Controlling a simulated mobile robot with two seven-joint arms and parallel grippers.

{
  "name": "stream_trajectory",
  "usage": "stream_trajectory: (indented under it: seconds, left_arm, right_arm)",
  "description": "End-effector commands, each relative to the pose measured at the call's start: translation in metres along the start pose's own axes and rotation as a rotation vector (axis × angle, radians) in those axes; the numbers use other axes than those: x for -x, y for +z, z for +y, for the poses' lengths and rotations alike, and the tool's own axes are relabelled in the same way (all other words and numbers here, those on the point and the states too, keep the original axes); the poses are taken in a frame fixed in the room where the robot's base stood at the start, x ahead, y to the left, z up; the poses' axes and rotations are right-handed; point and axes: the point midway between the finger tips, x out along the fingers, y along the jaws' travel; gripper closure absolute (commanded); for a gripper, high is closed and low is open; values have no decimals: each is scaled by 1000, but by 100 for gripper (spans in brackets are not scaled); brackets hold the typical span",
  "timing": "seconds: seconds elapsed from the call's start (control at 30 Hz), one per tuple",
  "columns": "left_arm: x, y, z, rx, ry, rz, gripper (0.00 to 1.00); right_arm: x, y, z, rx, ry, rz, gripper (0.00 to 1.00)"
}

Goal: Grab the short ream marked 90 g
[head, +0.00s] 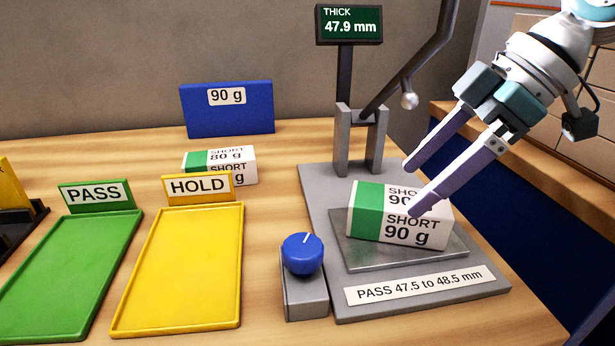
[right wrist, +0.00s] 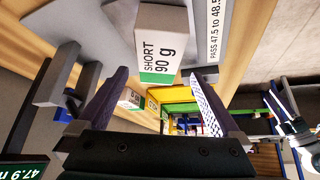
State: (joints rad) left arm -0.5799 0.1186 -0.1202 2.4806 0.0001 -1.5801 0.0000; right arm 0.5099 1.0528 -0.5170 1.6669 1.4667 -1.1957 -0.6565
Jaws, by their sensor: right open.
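The short ream marked 90 g (head: 400,228) is white with a green end band and lies on the metal plate (head: 350,254) of the thickness gauge. Its printed end also shows in the right wrist view (right wrist: 163,45). My right gripper (head: 412,190) is open, its two fingers above and beside the ream in the head view, the nearer one overlapping its top right part. In the right wrist view the ream lies beyond the fingertips, between their lines, and nothing is held. Whether a finger touches the ream cannot be told. My left gripper is not in view.
The gauge display (head: 349,25) reads 47.9 mm; its lever (head: 412,60) rises behind the ream. A blue knob (head: 302,253) stands at the gauge's left. Green PASS tray (head: 70,270) and yellow HOLD tray (head: 185,270) are empty. An 80 g short ream (head: 235,160) and a blue 90 g sign (head: 227,118) stand behind.

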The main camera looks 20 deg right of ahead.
Motion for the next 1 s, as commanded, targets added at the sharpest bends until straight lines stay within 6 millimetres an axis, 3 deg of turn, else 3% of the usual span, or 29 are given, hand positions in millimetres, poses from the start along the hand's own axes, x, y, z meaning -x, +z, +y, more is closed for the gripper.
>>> stream_trajectory:
  seconds: [0.27, 0.57, 1.0]
  left_arm:
    - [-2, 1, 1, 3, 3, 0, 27]
    - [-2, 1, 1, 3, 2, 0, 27]
    - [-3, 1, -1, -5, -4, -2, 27]
  right_arm:
    - [-42, 5, 2, 1, -3, 0, 0]
    - [-47, 6, 3, 1, 0, -1, 0]
    - [-47, 6, 3, 1, 0, -2, 50]
